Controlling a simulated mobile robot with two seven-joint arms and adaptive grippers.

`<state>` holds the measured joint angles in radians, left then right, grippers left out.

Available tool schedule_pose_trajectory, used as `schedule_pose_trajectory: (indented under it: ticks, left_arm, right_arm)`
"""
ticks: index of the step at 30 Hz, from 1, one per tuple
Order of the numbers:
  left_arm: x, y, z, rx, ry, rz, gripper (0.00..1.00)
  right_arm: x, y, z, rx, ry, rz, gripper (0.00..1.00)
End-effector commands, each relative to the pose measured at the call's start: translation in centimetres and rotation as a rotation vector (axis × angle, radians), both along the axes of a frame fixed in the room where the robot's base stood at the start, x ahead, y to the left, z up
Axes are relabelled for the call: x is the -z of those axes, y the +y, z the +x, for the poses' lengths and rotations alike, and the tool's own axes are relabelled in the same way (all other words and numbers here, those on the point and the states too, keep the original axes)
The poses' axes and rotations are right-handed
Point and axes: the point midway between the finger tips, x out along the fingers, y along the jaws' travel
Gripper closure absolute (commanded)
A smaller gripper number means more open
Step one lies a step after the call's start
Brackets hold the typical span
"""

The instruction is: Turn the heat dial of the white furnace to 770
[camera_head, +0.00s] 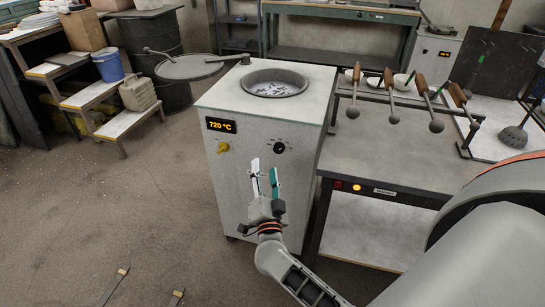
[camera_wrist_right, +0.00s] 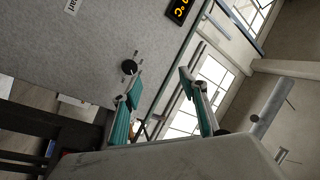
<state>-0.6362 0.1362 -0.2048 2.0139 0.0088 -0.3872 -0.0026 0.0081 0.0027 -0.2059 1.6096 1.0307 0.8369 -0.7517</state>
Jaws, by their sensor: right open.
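The white furnace (camera_head: 251,190) stands in the middle of the head view, with a round opening on top. Its orange display (camera_head: 221,125) reads 720 °C. I cannot tell which is the heat dial. My right gripper (camera_head: 265,167) is open and empty in front of the furnace face, between the two dials in the picture. In the wrist view, the black dial (camera_wrist_right: 129,68) shows near one fingertip of the right gripper (camera_wrist_right: 160,85). My left gripper does not clearly show.
A workbench (camera_head: 385,165) with several ladles (camera_head: 437,123) on a rack stands right of the furnace. A round lid (camera_head: 188,67) sticks out at the furnace's left. Steps (camera_head: 110,100) and a dark barrel stand at left. The floor front left is mostly clear, with two thin strips at the bottom edge.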

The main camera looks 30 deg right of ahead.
Motion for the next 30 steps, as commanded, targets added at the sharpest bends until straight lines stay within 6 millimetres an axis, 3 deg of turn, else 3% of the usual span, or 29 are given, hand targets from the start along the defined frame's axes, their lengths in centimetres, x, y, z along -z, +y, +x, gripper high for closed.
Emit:
schedule_pose_trajectory:
  ticks: [3,9,24,30]
  left_arm:
    - [0.7,0.1,-0.1,0.001,0.004,0.005,0.66]
    - [0.6,0.5,0.3,-0.001,-0.002,0.013,0.66]
    - [1.3,0.8,0.4,0.0,-0.002,0.025,0.66]
    - [1.5,0.8,0.3,0.002,0.002,0.027,0.66]
  right_arm:
    - [1.4,-2.8,1.4,0.146,0.004,0.15,0.57]
    - [2.8,-4.5,2.1,0.248,0.029,0.261,0.57]
    - [2.9,-9.0,6.8,0.25,0.03,0.262,0.57]
    - [2.8,-9.8,7.6,0.25,0.031,0.264,0.57]
